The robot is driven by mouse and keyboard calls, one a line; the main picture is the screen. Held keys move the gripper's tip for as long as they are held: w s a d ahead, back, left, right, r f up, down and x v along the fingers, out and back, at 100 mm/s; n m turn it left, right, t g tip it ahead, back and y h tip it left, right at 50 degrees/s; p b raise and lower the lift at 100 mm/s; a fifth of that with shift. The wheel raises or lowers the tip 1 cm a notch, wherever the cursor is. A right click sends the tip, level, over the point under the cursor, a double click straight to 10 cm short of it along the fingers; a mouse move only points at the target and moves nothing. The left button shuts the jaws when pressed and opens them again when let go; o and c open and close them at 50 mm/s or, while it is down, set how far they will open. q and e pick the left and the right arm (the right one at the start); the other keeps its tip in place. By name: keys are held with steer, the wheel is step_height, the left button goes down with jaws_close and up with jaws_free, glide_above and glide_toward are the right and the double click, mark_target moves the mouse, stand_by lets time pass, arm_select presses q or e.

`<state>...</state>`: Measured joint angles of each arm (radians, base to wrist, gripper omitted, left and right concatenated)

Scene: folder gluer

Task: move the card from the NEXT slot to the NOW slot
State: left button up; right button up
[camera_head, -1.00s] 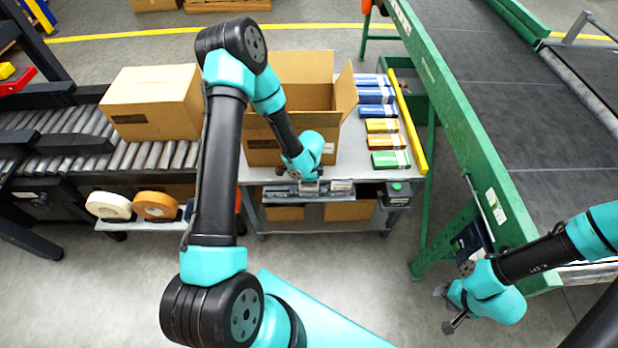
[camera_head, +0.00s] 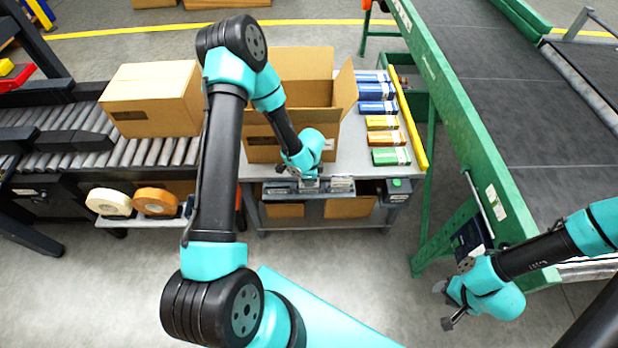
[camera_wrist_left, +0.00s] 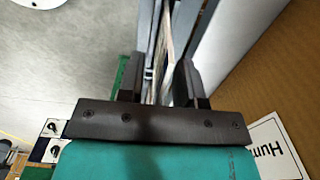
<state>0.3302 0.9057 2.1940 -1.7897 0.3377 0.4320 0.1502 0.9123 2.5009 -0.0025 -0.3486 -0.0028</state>
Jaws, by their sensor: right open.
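The card rack (camera_head: 282,189) runs along the front edge of the grey table, with pale cards or labels (camera_head: 341,185) on it. Slot wording is too small to read. My left gripper (camera_head: 309,182) is over the rack, pointing down, and hides part of it. In the left wrist view its two dark fingers (camera_wrist_left: 160,75) stand apart, with thin pale edges (camera_wrist_left: 166,50) of the rack or a card seen between them. No grip shows; I cannot tell which slot is below. My right gripper (camera_head: 444,307) is open and empty, low at the right, away from the rack.
An open carton (camera_head: 263,147) stands just behind the rack; its wall fills the right of the wrist view. Several small coloured boxes (camera_head: 382,122) lie at the table's right. Tape rolls (camera_head: 155,201) sit left. A green conveyor frame (camera_head: 470,135) stands right.

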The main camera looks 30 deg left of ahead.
arm_select(q)
steer(key=shift+r, duration=0.1)
step_height(320, 180, up, 17)
stand_by(1.0)
stand_by(0.8)
steer(key=s+d+f+n+h, duration=0.2)
steer(key=s+d+f+n, duration=0.2)
steer(key=s+f+n, duration=0.2)
steer(key=s+d+f+n+h, duration=0.1)
steer(key=s+d+f+n, duration=0.4)
steer(key=s+f+n, duration=0.2)
steer(key=s+f, duration=0.2)
steer(key=s, duration=0.1)
steer(key=shift+f+t+h, duration=0.25)
steer(key=shift+t+h, duration=0.15)
steer(key=shift+s+d, duration=0.1)
stand_by(1.2)
